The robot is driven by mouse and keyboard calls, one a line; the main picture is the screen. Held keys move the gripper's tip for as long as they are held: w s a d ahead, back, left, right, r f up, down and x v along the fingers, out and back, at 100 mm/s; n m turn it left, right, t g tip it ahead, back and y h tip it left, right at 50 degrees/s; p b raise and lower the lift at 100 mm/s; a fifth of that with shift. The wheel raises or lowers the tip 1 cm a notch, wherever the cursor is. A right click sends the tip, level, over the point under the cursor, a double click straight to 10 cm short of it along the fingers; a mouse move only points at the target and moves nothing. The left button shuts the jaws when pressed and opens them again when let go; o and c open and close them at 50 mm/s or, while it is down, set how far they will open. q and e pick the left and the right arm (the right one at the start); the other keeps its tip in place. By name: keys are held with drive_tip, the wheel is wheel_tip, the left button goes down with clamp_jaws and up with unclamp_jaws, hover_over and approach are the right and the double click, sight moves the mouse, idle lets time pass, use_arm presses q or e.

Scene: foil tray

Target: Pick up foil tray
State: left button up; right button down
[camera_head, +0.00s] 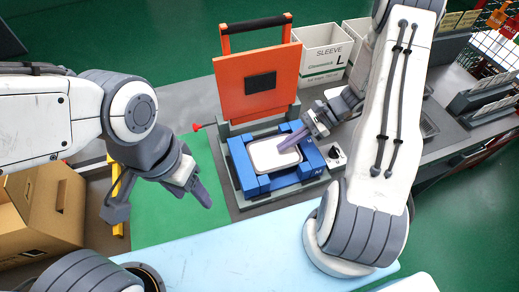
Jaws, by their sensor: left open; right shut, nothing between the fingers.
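The foil tray (262,158) is a shallow, pale, rounded rectangle lying flat in a blue fixture (251,184) at the middle of the view. My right gripper (285,144) reaches in from the right, shut and empty. Its purplish fingertips overlap the tray's upper right part, and I cannot tell whether they touch it. My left gripper (197,188) is open and empty to the left of the fixture, apart from the tray. The tray's right edge is partly hidden by the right fingers.
An orange hinged panel (278,66) stands raised behind the fixture. White boxes marked SLEEVE (322,62) stand behind right. An open cardboard box (38,215) is at left. A red knob (197,127) sticks out left of the panel.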

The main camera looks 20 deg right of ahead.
sight(252, 160)
drive_tip(key=a+p, duration=0.1)
drive_tip(key=a, duration=0.3)
drive_tip(key=a+p, duration=0.1)
drive_tip(key=a, duration=0.3)
drive_tip(key=shift+s+a+r+p, duration=0.1)
drive_tip(key=shift+s+a+p, duration=0.1)
drive_tip(key=shift+a+p, duration=0.1)
drive_tip(key=shift+d+f+p, duration=0.1)
drive_tip(key=shift+f+p, duration=0.2)
drive_tip(key=shift+f, duration=0.05)
use_arm(q)
wheel_tip(252, 160, up, 3)
drive_tip(key=shift+f+b, duration=0.2)
drive_tip(key=shift+b, duration=0.4)
use_arm(e)
drive_tip(key=shift+f, duration=0.6)
drive_tip(key=shift+d, duration=0.1)
